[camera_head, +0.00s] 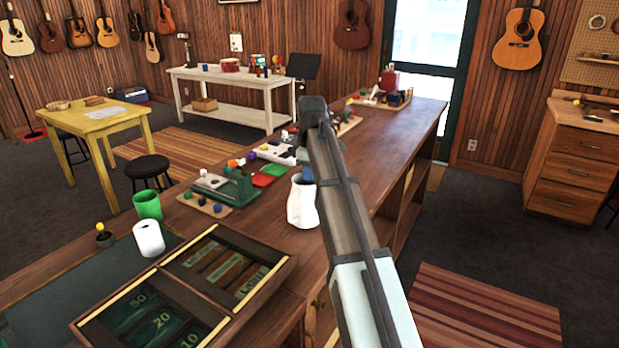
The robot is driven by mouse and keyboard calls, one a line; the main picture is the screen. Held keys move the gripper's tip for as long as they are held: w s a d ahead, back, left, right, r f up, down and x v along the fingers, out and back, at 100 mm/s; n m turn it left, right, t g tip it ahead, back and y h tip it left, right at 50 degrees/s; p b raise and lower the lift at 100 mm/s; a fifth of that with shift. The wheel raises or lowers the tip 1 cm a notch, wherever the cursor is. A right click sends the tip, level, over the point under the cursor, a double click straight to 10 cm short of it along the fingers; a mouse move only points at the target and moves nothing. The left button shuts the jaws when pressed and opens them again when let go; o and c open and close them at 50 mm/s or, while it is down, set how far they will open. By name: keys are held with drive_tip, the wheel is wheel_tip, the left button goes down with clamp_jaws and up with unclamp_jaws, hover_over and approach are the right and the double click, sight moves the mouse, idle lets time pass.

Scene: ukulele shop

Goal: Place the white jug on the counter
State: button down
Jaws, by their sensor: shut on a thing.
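The white jug (301,204) is upright near the middle of the view, over the wooden counter (345,160). My gripper (306,173) points down at the top of the jug and is shut on it. My arm covers much of the gripper and the jug's right side. I cannot tell whether the jug's base touches the counter top or is slightly above it.
A cash tray (262,243), a green cup (147,205) and a white roll (149,238) are on the counter to the left. A green tool (238,187) and several small coloured parts lie left of and behind the jug. Bare wood shows left of the jug.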

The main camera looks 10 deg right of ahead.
drive_tip(key=shift+f, duration=0.1)
drive_tip(key=c, duration=1.2)
unclamp_jaws()
drive_tip(key=shift+o, duration=0.2)
wheel_tip(320, 180, up, 8)
drive_tip(key=shift+s, duration=0.2)
drive_tip(key=shift+f, duration=0.15)
